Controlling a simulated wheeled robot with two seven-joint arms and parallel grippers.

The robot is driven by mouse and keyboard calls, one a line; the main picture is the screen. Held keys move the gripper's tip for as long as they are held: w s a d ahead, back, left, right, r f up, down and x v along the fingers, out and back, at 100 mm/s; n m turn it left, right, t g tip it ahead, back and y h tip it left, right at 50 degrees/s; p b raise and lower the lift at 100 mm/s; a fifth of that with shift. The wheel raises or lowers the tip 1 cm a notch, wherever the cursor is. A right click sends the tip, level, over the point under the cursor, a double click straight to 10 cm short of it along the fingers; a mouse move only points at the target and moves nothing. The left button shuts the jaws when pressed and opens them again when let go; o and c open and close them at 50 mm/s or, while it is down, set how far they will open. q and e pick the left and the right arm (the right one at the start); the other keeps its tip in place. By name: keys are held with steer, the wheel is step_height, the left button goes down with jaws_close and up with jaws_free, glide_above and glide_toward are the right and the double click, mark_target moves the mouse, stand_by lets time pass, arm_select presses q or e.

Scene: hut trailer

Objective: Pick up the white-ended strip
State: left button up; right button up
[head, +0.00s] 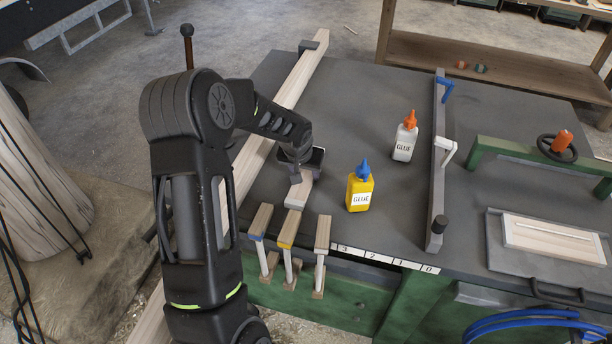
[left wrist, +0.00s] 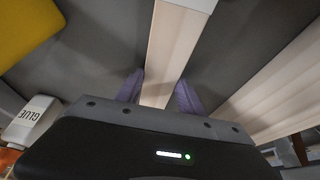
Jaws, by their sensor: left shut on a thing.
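My left gripper (head: 297,172) is shut on a short pale wooden strip (head: 298,196) over the bench, left of the yellow glue bottle. In the left wrist view the fingers (left wrist: 160,92) press on both sides of the strip (left wrist: 174,48), and its far end (left wrist: 190,4) is white. The part under the gripper is hidden. I cannot tell whether the strip touches the bench. My right gripper is not in view.
A yellow glue bottle (head: 360,190) and a white one (head: 405,140) stand right of the gripper. A long board (head: 285,100) lies along the left, and a bar clamp (head: 438,170) lies farther right.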

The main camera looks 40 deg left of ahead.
mark_target(305, 175)
arm_select(q)
steer(key=shift+c, duration=1.4)
step_height(305, 175, up, 10)
steer(key=b, duration=0.1)
